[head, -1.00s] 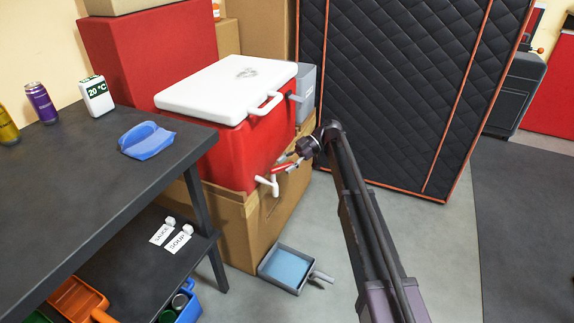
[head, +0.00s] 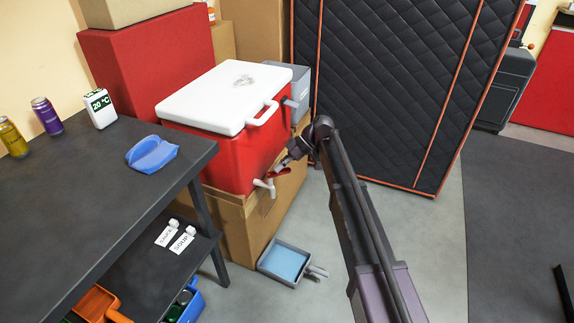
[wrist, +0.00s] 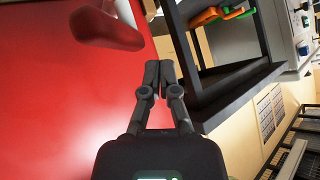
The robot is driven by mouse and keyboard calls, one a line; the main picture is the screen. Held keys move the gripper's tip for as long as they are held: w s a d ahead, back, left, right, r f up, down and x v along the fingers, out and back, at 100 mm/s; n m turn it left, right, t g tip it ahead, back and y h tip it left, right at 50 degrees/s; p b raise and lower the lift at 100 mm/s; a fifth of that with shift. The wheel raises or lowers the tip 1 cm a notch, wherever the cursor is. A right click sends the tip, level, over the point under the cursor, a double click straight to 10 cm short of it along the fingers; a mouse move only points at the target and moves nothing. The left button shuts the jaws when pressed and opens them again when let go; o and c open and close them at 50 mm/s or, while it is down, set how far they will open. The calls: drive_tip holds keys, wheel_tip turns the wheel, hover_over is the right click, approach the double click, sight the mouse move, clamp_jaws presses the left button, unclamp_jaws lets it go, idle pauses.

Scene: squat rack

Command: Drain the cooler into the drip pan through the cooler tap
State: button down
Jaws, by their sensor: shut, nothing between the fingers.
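The red cooler (head: 218,152) with a white lid (head: 226,98) sits on a cardboard box. Its tap has a white spout (head: 266,185) and a red lever (head: 279,172) low on the front. The grey drip pan (head: 263,267) lies on the floor below the tap, with a flat light-blue area inside; I cannot tell if it is liquid. In the wrist view my gripper (wrist: 158,68) is shut and empty beside the cooler wall (wrist: 60,100), apart from a red part, probably the lever (wrist: 105,28).
A dark table (head: 85,190) with a blue scoop (head: 151,154), cans and a thermometer stands at left. A lower shelf holds labels. A grey container (head: 299,92) is behind the cooler. A black quilted panel (head: 395,90) stands at right. The floor right of my arm is clear.

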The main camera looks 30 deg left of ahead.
drive_tip(key=s+d+r+m+t+h+p, duration=0.2)
drive_tip(key=d+r+m+t+p, duration=0.4)
drive_tip(key=d+m+t+p, duration=0.2)
drive_tip(key=m+t+p, duration=0.2)
drive_tip(key=m+p, duration=0.1)
drive_tip(key=m, duration=0.1)
drive_tip(key=shift+d+r+m+t, duration=0.15)
drive_tip(key=shift+d+m+t, duration=0.15)
drive_tip(key=shift+m, duration=0.1)
drive_tip(key=shift+a+f, duration=0.1)
drive_tip(key=shift+f, duration=0.1)
